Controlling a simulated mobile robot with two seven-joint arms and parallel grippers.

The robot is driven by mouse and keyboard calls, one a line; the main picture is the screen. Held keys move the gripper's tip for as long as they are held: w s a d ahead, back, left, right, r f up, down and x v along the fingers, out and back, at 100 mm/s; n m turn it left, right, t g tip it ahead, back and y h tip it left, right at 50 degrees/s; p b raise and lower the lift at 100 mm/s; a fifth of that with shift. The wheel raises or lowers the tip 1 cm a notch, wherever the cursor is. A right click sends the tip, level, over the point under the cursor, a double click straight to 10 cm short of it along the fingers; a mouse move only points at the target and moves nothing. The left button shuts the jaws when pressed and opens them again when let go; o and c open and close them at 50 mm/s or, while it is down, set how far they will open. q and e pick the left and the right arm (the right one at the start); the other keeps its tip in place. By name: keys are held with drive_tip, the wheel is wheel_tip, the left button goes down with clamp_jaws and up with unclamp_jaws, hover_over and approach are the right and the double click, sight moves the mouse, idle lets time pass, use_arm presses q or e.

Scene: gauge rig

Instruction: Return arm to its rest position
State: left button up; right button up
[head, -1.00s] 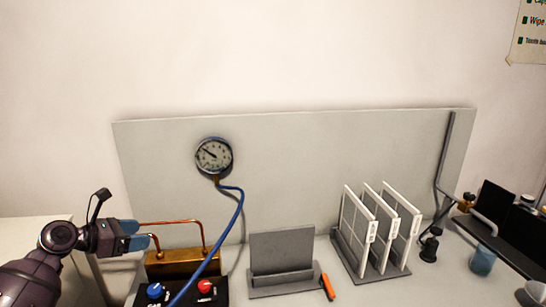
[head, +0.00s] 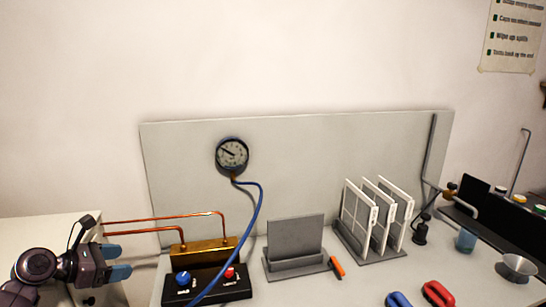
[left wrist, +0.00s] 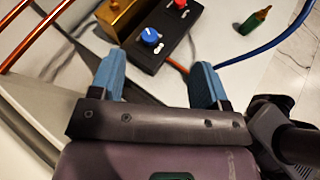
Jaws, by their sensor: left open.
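My left gripper (head: 122,262) is at the left of the head view, beside the gauge rig and left of its black control box (head: 207,284). Its two blue fingers are apart with nothing between them. In the left wrist view the open fingers (left wrist: 158,85) point toward the black box with its blue knob (left wrist: 150,36) and red knob (left wrist: 180,3). The round gauge (head: 232,154) is on the grey back panel, with a blue hose (head: 257,215) running down from it. My right gripper is not in view.
Copper pipes (head: 165,219) run close above my left gripper to a brass block (head: 203,252). A grey stand (head: 295,240), an orange marker (head: 337,267), a rack of white panels (head: 375,220), and blue and red objects (head: 438,294) lie to the right. A funnel (head: 516,267) stands at far right.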

use_arm(q)
drive_tip(key=s+d+f+m+g+y, duration=0.2)
drive_tip(key=s+d+f+m, duration=0.2)
drive_tip(key=s+f+m, duration=0.35)
drive_tip(key=s+d+f+m+g+y, duration=0.2)
drive_tip(key=s+d+f+m, duration=0.3)
drive_tip(key=s, duration=0.4)
drive_tip(key=s+m+g+y, duration=0.2)
drive_tip(key=s+m+y, duration=0.3)
drive_tip(key=s+m, duration=1.05)
drive_tip(key=w+f+n+t, duration=0.1)
drive_tip(key=w+f+t, duration=0.4)
drive_tip(key=f+t, duration=0.3)
drive_tip(key=shift+d+f, duration=0.4)
drive_tip(key=shift+f, duration=0.95)
